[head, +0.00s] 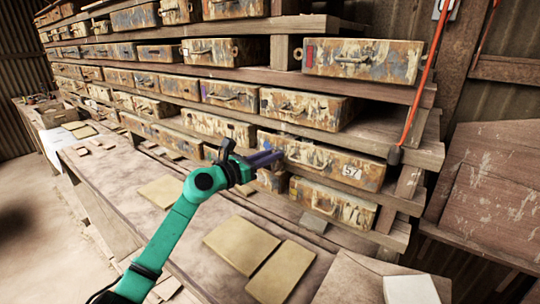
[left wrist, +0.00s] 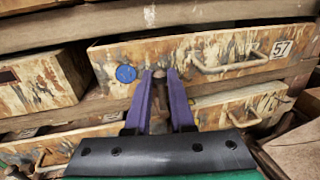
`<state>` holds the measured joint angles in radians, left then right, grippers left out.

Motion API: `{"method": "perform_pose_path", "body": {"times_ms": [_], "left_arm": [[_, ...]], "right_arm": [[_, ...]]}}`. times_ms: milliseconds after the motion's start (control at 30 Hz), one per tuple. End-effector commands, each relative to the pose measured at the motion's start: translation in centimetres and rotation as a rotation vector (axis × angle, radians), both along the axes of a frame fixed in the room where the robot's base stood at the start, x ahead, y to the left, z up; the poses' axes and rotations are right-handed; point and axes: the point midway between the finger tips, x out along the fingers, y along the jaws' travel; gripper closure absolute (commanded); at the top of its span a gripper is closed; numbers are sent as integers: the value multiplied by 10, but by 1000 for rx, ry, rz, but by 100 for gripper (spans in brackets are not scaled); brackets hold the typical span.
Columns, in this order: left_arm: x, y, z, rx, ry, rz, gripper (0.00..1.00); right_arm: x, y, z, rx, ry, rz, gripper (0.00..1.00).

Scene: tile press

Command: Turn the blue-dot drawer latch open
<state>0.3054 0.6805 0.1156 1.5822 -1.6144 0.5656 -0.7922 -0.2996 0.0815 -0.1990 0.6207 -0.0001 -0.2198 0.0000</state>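The blue dot (left wrist: 126,73) is on the left part of the front of a worn, paint-stained drawer marked 57 (left wrist: 225,45). This drawer also shows in the head view (head: 330,165). A small brown latch (left wrist: 159,74) sits just right of the dot, at the drawer's lower edge. My left gripper (left wrist: 160,80), with purple fingers, reaches up to it, and its fingertips close in on both sides of the latch with little gap visible. In the head view my left gripper (head: 272,156) hides the latch and dot. My right gripper is not in view.
Rows of similar drawers fill the wooden rack, with another drawer (head: 332,203) directly below. The drawer's metal handle (left wrist: 230,65) is right of my fingers. Flat tan tiles (head: 242,244) lie on the bench in front. A red-orange rod (head: 424,75) hangs at the rack's right.

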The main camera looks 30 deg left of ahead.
Motion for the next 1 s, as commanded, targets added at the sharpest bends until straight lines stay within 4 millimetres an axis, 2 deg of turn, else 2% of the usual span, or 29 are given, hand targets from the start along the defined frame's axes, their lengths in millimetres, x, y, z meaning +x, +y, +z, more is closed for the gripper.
{"method": "perform_pose_path", "body": {"times_ms": [267, 467, 1000], "left_arm": [[0, 2, -1, -28, 4, 1, 100], [1, 7, -2, -114, 16, 0, 100], [4, 31, -13, -582, 82, 2, 100]], "right_arm": [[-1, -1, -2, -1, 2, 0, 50], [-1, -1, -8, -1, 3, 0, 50], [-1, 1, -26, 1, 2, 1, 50]]}}
